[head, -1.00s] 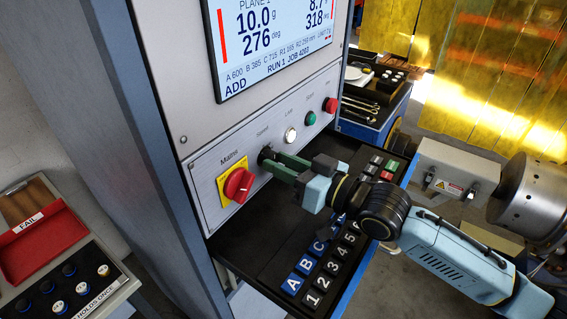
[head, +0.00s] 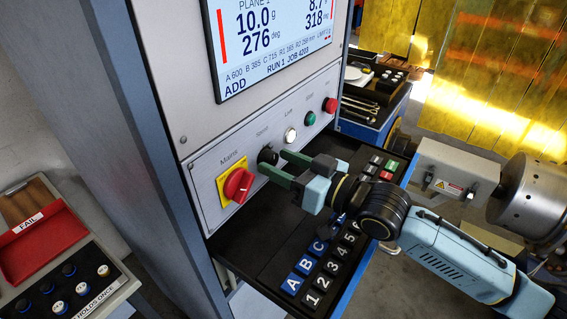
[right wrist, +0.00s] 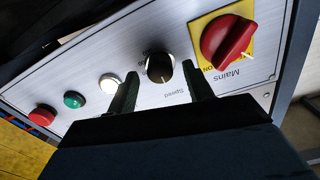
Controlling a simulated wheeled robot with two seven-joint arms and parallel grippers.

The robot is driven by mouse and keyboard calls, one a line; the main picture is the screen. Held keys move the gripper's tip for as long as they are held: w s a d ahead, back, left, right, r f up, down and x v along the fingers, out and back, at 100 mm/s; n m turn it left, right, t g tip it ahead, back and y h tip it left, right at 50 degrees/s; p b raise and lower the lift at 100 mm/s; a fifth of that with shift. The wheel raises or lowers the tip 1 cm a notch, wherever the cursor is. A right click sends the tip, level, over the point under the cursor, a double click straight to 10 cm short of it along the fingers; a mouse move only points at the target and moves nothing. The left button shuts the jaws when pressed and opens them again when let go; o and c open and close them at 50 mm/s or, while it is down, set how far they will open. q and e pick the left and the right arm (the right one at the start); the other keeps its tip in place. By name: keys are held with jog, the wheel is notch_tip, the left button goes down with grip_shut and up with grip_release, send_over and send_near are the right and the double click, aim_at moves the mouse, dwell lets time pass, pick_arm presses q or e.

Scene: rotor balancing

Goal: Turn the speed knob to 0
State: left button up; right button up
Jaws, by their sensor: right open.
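The black speed knob (head: 268,156) sits on the grey control panel (head: 215,160) between the red mains switch and the white lamp. In the right wrist view the speed knob (right wrist: 160,68) shows a pale pointer mark on its face. My right gripper (head: 272,162) is open, its green fingertips close to the knob. In the right wrist view the fingers of the right gripper (right wrist: 164,92) stand apart on either side of the knob, with gaps showing; I cannot tell how deep they reach. My left gripper is not in view.
The red mains switch (head: 238,185) on its yellow plate is close beside the knob. A white lamp (head: 290,135), a green button (head: 310,118) and a red button (head: 330,104) line the panel. A black keyboard tray (head: 250,250) juts out below my gripper.

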notch_tip(320, 180, up, 10)
dwell(0.6)
